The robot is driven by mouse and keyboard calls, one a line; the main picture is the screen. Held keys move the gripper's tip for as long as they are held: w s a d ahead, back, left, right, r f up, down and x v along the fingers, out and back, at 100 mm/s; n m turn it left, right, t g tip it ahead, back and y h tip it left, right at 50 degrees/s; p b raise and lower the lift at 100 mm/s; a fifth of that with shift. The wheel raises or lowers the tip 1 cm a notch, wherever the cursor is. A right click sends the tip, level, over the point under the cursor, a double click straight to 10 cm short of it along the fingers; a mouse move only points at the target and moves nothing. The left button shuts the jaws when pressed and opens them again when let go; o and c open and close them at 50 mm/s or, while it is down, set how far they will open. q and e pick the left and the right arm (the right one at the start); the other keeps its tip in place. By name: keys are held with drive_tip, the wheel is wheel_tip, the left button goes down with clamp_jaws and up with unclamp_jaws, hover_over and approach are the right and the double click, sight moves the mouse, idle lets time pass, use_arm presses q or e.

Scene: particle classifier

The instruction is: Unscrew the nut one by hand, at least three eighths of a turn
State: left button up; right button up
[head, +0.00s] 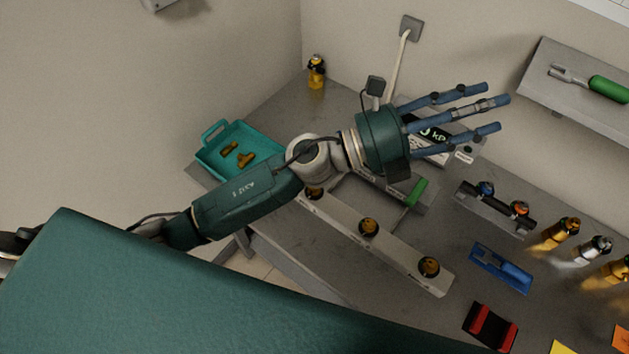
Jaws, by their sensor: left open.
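A pale bar (398,252) on the grey bench carries three dark round fittings with brass-coloured parts: one near my forearm (314,194), one in the middle (368,227) and one at the near end (428,267). I cannot tell which part is nut one. My left gripper (497,106) has its blue fingers spread and empty. In the picture it is above and right of the bar, over a display box, and apart from the fittings. My left forearm and wrist partly cover the far end of the bar. My right gripper is not in view.
A teal tray (212,132) with brass pieces stands at the left. The display box (433,141) reads kPa. A black rack (497,208), several bottles (597,249), a blue tool (500,268) and a red-black block (490,327) occupy the right. A wall shelf (580,88) holds a green-handled tool.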

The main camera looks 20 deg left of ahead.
use_arm(q)
drive_tip(key=s+d+f+m+g+y, duration=0.1)
drive_tip(key=s+d+f+m+g, duration=0.35)
drive_tip(key=m+g, duration=0.35)
drive_tip(key=m+g+y+p, duration=0.1)
drive_tip(key=m+y, duration=1)
drive_tip(key=y, duration=0.7)
hover_over(314, 186)
wheel_tip(314, 186, down, 21)
wheel_tip(314, 186, down, 8)
drive_tip(key=p, duration=0.3)
drive_tip(key=shift+f, duration=0.1)
drive_tip(key=shift+f+p, duration=0.35)
drive_tip(key=shift+f, duration=0.5)
clamp_jaws()
